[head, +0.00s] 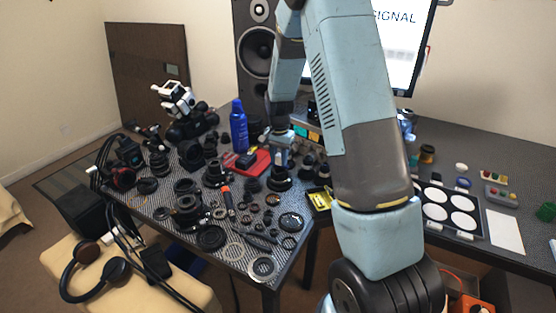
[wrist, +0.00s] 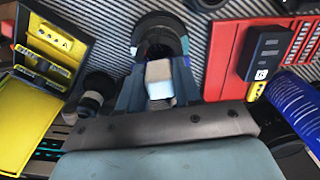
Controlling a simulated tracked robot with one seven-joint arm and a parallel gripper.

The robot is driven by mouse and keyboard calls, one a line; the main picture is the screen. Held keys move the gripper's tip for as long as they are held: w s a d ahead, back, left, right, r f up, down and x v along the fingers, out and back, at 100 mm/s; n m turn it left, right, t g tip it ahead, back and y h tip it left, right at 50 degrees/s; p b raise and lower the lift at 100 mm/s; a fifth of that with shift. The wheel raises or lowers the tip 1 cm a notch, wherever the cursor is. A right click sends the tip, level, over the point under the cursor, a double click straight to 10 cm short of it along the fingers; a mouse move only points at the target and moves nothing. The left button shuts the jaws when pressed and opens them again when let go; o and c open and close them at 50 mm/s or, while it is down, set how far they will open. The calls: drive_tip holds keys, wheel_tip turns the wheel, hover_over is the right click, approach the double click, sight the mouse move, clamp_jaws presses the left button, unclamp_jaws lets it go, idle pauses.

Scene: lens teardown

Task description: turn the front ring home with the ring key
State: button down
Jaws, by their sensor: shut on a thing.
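My gripper (head: 284,156) points down over a black lens part (head: 279,179) on the mat, right of the red case. In the wrist view my gripper (wrist: 158,82) is shut on a pale block-shaped piece, which looks like the handle of the ring key (wrist: 158,71). Just past the fingertips is the round black lens with its front ring (wrist: 160,32). The key's lower end is hidden by the block and fingers, so I cannot tell whether it sits in the ring.
A red case (head: 246,162) with a black device is close by, with a blue spray can (head: 239,127) behind it. A yellow bit case (head: 319,201) lies to the right. Many loose rings and lens parts crowd the mat (head: 150,205), leaving little free room.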

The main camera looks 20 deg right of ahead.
drive_tip(key=shift+r, duration=1.05)
drive_tip(key=shift+r, duration=0.1)
drive_tip(key=shift+d+r+n, duration=0.1)
drive_tip(key=shift+r+n, duration=0.2)
drive_tip(key=shift+r, duration=0.2)
drive_tip(key=shift+f, duration=1.2)
drive_tip(key=shift+f, duration=0.9)
idle(0.8)
